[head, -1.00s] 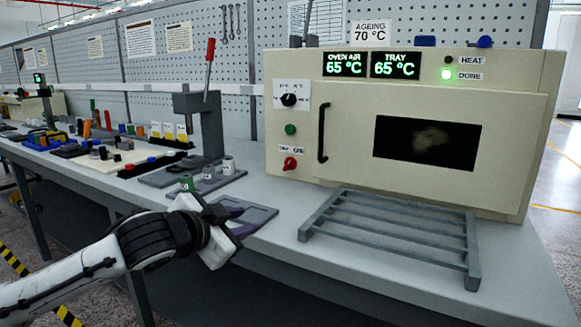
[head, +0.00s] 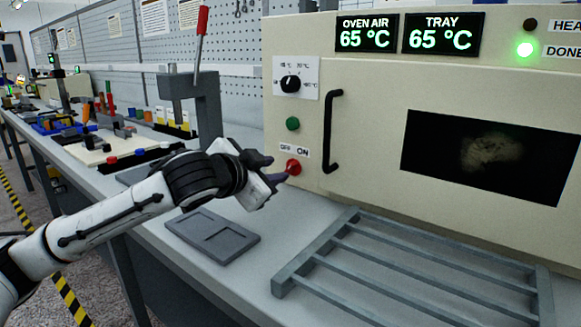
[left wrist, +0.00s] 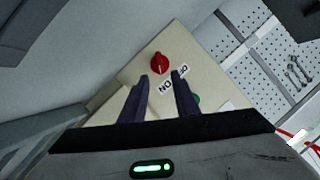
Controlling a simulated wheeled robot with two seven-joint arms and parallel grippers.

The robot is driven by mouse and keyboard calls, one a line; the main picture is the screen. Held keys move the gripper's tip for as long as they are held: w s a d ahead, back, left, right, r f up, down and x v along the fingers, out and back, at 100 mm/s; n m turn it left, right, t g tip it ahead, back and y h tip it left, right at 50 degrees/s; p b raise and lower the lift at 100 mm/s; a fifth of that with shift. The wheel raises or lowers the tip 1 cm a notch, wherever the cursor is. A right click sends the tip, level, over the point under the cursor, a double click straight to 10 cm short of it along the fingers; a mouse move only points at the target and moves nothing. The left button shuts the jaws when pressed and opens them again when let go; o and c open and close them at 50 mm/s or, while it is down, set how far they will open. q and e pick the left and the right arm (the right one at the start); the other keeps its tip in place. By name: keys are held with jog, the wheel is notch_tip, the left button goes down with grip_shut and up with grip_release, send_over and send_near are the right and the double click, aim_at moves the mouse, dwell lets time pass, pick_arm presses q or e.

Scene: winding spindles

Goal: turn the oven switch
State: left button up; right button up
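The oven (head: 370,180) stands at the right in the head view. Its red switch (head: 293,167) is low on the front panel, under an OFF/ON label (head: 294,150). My left gripper (head: 280,178) is right in front of the switch and covers little of it. In the left wrist view, the red switch (left wrist: 159,62) lies just beyond and between my two parted fingertips (left wrist: 159,75). The fingers look open and empty; contact with the switch cannot be told. A pale mark on the switch seems to point toward the ON side. My right gripper is not in view.
A black door handle (head: 331,132) rises right of the switch. A green button (head: 292,124) and black dial (head: 290,84) are above. A grey rack (head: 420,275) lies before the oven, and a flat grey tray (head: 212,236) lies below my arm.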

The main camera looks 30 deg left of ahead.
aim_at(289, 168)
pick_arm(q)
jog(key=x, duration=0.7)
jog(key=shift+w+f, duration=0.1)
jog(key=shift+w, duration=0.15)
jog(key=shift+c, duration=0.4)
grip_shut()
